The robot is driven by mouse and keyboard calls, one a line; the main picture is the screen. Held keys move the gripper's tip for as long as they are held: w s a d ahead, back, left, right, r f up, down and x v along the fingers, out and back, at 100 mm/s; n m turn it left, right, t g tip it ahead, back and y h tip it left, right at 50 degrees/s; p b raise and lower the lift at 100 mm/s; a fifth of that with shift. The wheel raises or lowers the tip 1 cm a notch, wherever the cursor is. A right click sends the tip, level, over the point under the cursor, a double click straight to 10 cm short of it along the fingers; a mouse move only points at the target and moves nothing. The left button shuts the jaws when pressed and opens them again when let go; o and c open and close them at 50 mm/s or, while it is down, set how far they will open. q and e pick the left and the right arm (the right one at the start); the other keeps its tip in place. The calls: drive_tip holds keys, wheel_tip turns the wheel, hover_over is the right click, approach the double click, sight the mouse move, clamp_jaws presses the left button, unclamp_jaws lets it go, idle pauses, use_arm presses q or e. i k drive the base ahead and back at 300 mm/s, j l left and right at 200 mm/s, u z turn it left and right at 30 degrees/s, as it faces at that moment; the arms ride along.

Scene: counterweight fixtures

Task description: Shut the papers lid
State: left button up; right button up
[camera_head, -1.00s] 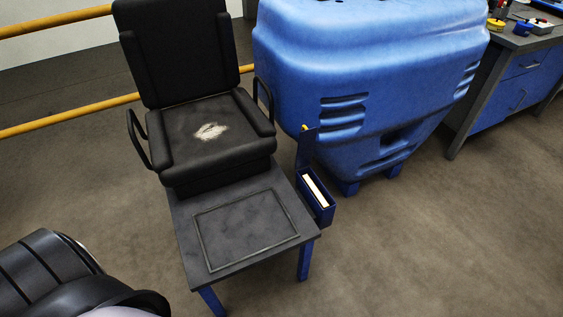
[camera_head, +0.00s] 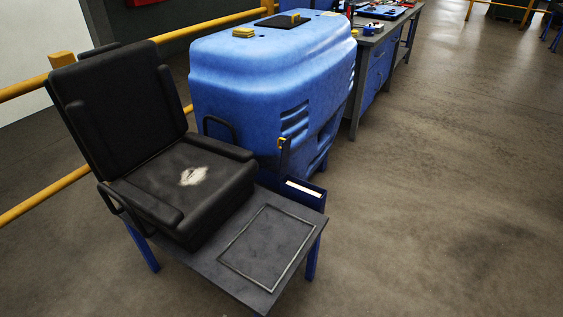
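A small dark blue box (camera_head: 313,196) is fixed at the far right side of the low grey platform, with white papers (camera_head: 304,189) visible inside. Its lid (camera_head: 284,156) stands upright, open, at the box's left end, with a small yellow piece near its top. Neither of my grippers is in view.
The platform (camera_head: 225,268) carries a worn black seat (camera_head: 190,180) with armrests. A large blue machine housing (camera_head: 245,85) stands behind the box. A grey workbench (camera_head: 372,45) with blue drawers is further back. Open floor (camera_head: 450,190) lies to the right. Yellow rails run at the left.

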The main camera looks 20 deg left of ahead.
sight(285, 149)
drive_tip(key=j+z, duration=0.2)
drive_tip(key=j, duration=0.45)
drive_tip(key=j+z, duration=0.2)
drive_tip(key=j, duration=0.45)
drive_tip(key=j+z, duration=0.15)
drive_tip(key=j, duration=0.5)
drive_tip(key=k+j+z, duration=0.2)
drive_tip(key=j, duration=0.45)
drive_tip(key=i+j, duration=0.15)
drive_tip(key=j, duration=0.15)
drive_tip(key=i+j+z, duration=0.15)
drive_tip(key=j, duration=0.2)
drive_tip(key=i+j, duration=0.15)
drive_tip(key=j, duration=0.2)
drive_tip(key=i+j+z, duration=0.1)
drive_tip(key=j, duration=0.2)
